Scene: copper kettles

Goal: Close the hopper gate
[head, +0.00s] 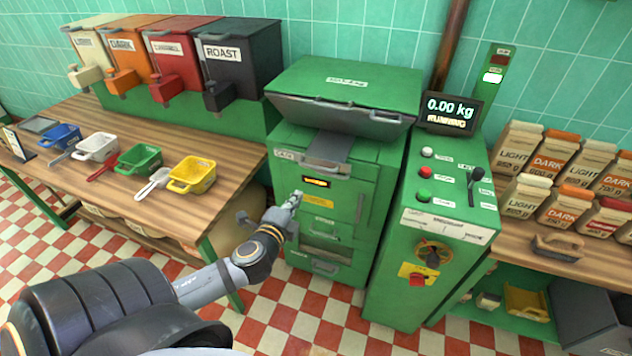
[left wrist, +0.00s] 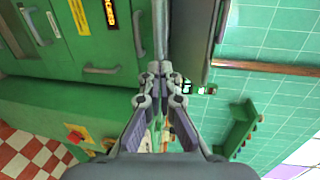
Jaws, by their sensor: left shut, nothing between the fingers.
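The green machine (head: 340,215) stands in the middle of the head view, with a green hopper (head: 345,85) on top. Below the hopper a grey plate (head: 331,148) slopes to the front, with a grey bar handle (head: 325,166) at its lower end. A small label beside it is hard to read. I cannot tell how far any gate is open. My left gripper (head: 296,197) is shut and empty in front of the machine's front panel, below and left of that handle. In the left wrist view its fingers (left wrist: 160,68) are together, with a grey bar (left wrist: 160,28) beyond them. My right gripper is out of view.
A control cabinet (head: 430,240) with buttons and a display reading 0.00 kg stands to the right. A wooden table (head: 95,115) with coloured scoops and labelled bins is at left. Checkered floor lies in front.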

